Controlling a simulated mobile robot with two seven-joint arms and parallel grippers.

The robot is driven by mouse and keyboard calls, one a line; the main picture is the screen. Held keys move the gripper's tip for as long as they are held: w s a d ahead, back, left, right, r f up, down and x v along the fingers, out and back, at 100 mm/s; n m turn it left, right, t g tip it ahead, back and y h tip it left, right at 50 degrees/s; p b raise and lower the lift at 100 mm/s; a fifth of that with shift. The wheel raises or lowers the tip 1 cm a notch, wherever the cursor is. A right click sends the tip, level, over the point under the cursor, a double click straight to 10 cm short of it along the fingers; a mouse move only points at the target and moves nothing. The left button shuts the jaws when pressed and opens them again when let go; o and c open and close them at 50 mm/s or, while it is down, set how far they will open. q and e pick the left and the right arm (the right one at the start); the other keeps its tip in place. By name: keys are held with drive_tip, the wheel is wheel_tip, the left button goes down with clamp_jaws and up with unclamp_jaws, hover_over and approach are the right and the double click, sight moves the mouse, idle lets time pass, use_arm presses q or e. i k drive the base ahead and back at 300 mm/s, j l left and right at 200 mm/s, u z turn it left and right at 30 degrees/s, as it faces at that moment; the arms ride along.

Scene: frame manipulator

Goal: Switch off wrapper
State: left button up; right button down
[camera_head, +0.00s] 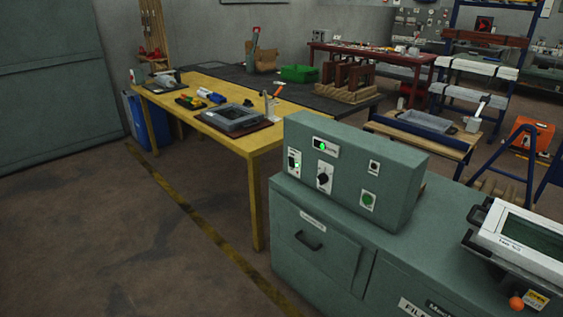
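The wrapper is a grey-green machine (400,248) at the lower right, with a raised control box on top. The box's front panel carries a lit green indicator (321,145) at the top. A small switch with a green light (294,161) is at its left. A black rotary knob (323,179) on a white plate sits in the middle. A green button (367,200) is at the lower right, with a small dark button (374,167) above it. Neither of my grippers shows in the head view.
A white-framed lidded unit (516,236) with an orange knob stands on the machine's right end. A yellow table (222,132) with tools and a tray stands behind to the left. A blue bin (153,122) is beside it. The floor at the front left is clear.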

sight(291, 164)
drive_tip(key=i+u, duration=0.25)
drive_tip(key=i, duration=0.4)
drive_tip(key=i+u, duration=0.2)
drive_tip(key=i, duration=0.5)
drive_tip(key=i+l+u, duration=0.25)
drive_tip(key=i, duration=0.4)
drive_tip(key=j, duration=0.1)
